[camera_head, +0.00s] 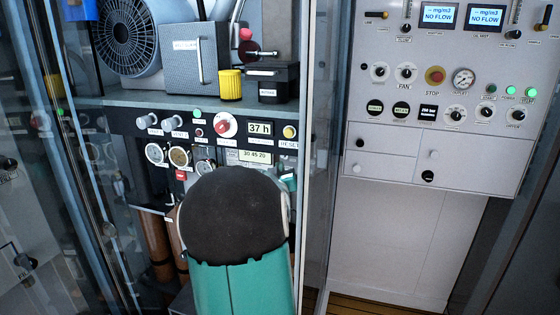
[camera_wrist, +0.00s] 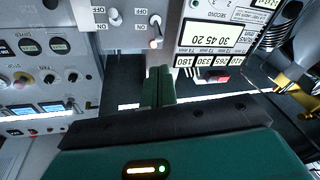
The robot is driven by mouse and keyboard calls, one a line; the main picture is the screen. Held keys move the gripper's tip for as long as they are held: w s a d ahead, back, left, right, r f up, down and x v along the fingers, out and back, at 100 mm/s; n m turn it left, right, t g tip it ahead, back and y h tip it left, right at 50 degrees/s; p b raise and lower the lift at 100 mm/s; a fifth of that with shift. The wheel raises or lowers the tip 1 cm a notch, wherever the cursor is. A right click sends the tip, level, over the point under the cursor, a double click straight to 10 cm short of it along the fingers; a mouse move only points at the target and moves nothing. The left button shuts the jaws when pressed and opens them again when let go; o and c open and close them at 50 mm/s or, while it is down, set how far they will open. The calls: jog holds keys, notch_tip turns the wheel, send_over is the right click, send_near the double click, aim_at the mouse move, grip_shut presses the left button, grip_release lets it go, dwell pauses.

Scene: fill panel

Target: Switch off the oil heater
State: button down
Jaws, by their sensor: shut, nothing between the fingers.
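Two toggle switches with OFF and ON markings show on a grey panel at the top of the wrist view: a left switch (camera_wrist: 113,18) and a right switch (camera_wrist: 155,32). I cannot read which one belongs to the oil heater. My gripper (camera_wrist: 160,72) is shut and empty, its green fingers just below the right switch in the picture. A small gap seems to show between the fingertips and its lever, but contact is hard to judge. In the head view my arm's dark cap and green link cover the lower panel, and the switches cannot be made out.
A panel with a 30 45 20 label (camera_head: 255,157) and an hour display (camera_head: 260,128) stands behind my arm. A glass door frame (camera_head: 318,150) rises close on the right. A second panel with a red stop button (camera_head: 435,75) is further right. A red rocker (camera_wrist: 222,78) sits near my fingers.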

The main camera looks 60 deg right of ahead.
jog(key=x, duration=0.9)
jog(key=shift+w+f+n+h, duration=0.1)
jog(key=shift+f+n+h, duration=0.25)
jog(key=shift+h, duration=0.25)
dwell(0.3)
jog(key=s+a+f+n+t+h, duration=0.1)
jog(key=s+a+f+t+h, duration=0.2)
jog(key=a+f, duration=0.7)
jog(key=shift+s+a+f+n+h, duration=0.3)
jog(key=shift+s+a+f+n, duration=0.1)
jog(key=shift+s, duration=0.7)
jog(key=shift+w, duration=0.1)
dwell(0.3)
